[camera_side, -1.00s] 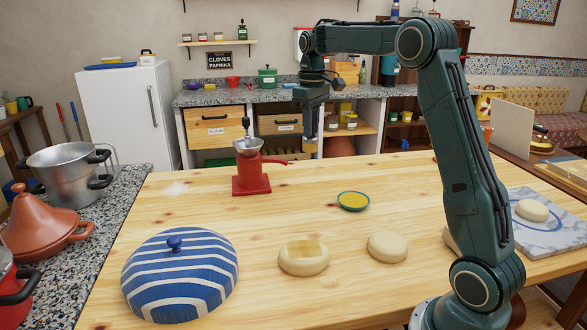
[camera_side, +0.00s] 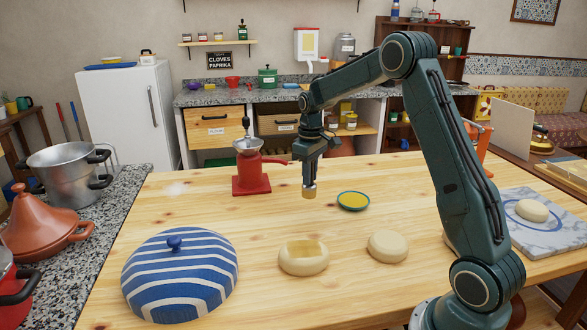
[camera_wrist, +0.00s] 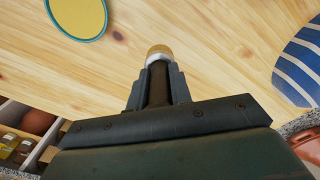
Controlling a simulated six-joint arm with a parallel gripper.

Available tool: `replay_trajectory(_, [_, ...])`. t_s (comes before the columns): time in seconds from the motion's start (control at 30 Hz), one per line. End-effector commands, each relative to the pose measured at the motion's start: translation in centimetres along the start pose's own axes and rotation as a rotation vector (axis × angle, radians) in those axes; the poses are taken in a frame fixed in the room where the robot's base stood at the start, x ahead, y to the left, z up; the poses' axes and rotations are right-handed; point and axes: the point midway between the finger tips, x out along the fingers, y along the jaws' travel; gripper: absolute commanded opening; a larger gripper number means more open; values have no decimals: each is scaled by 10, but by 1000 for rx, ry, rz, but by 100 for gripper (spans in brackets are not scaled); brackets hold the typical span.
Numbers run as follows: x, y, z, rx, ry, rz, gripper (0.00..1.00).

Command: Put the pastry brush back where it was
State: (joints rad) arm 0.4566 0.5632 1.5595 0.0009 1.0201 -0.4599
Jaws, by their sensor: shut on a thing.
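My gripper (camera_side: 309,172) points down above the wooden table and is shut on the pastry brush (camera_side: 309,192). The brush's pale tan tip hangs below the fingers, a little above or near the table top; the exact gap is hard to tell. In the wrist view the brush (camera_wrist: 159,52) shows a tan bristle end and a pale metal band beyond the fingers (camera_wrist: 156,88). Its handle is mostly hidden by the gripper. A teal-rimmed dish with yellow contents (camera_side: 338,202) sits just right of the brush in the side view.
Two dough rounds (camera_side: 304,267) (camera_side: 388,246) lie nearer the camera, the left one with a yellowish glazed patch. A red grinder (camera_side: 252,178) stands left of my gripper. A blue-striped dome (camera_side: 180,290) is at front left. A marble board (camera_side: 560,238) with dough lies right.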

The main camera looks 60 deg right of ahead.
Motion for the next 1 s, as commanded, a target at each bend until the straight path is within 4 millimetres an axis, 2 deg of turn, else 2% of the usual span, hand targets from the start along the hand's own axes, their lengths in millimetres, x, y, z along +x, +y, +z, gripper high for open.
replay_trajectory(0.1, [11,0,0,0,0,0,0])
replay_trajectory(0.47, [21,0,0,0,-1,0,0])
replay_trajectory(0.8, [55,0,0,0,-1,-1,0])
replay_trajectory(1.0, [57,0,0,0,1,1,0])
